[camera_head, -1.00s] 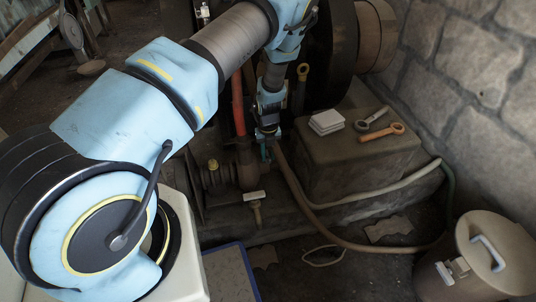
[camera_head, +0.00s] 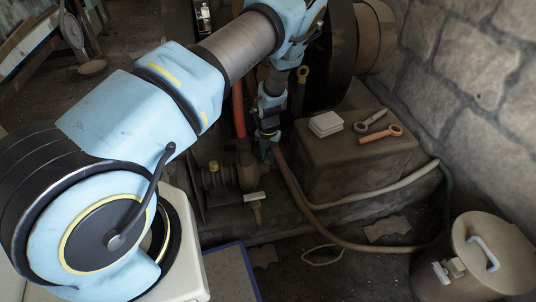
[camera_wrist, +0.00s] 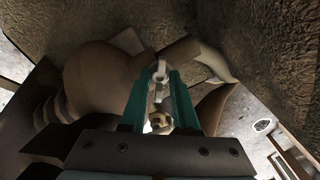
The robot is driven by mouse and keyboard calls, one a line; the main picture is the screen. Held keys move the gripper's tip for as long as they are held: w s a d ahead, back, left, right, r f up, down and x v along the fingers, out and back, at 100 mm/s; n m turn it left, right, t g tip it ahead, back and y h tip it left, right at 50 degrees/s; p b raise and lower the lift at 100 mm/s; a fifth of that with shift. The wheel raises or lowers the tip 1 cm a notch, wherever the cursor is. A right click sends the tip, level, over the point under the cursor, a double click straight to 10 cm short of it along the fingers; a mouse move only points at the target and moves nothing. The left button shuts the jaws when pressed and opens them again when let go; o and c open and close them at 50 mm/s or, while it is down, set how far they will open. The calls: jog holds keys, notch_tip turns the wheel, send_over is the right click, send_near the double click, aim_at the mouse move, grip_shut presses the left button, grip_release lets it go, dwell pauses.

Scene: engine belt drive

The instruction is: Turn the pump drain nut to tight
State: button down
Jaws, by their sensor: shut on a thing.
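My gripper (camera_head: 266,153) points down beside the brown pump (camera_head: 245,172) at the foot of the engine. In the wrist view its two teal fingers (camera_wrist: 161,76) are closed around a small pale metal piece, which I take for the pump drain nut (camera_wrist: 160,68). A brassy piece (camera_wrist: 158,120) shows between the fingers closer to the palm. The rounded brown pump body (camera_wrist: 95,75) is just left of the fingers. In the head view the nut is too small and covered to make out, and its turned position cannot be read.
A block (camera_head: 345,165) right of the pump carries a grey spanner (camera_head: 371,121), an orange spanner (camera_head: 381,134) and a white stack (camera_head: 325,123). A hose (camera_head: 310,205) curves close to the gripper. A lidded bin (camera_head: 490,255) stands at the right. A small tap (camera_head: 255,198) juts out in front.

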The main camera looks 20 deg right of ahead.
aim_at(268, 158)
jog(key=m+p, duration=0.1)
jog(key=m, duration=0.4)
jog(key=shift+m, duration=0.3)
jog(key=m, duration=0.5)
jog(key=shift+p, duration=0.3)
jog(key=shift+m, duration=0.3)
jog(key=c, duration=0.9)
grip_release()
notch_tip(268, 158, up, 11)
jog(key=shift+f+p, duration=0.1)
jog(key=shift+p, duration=0.25)
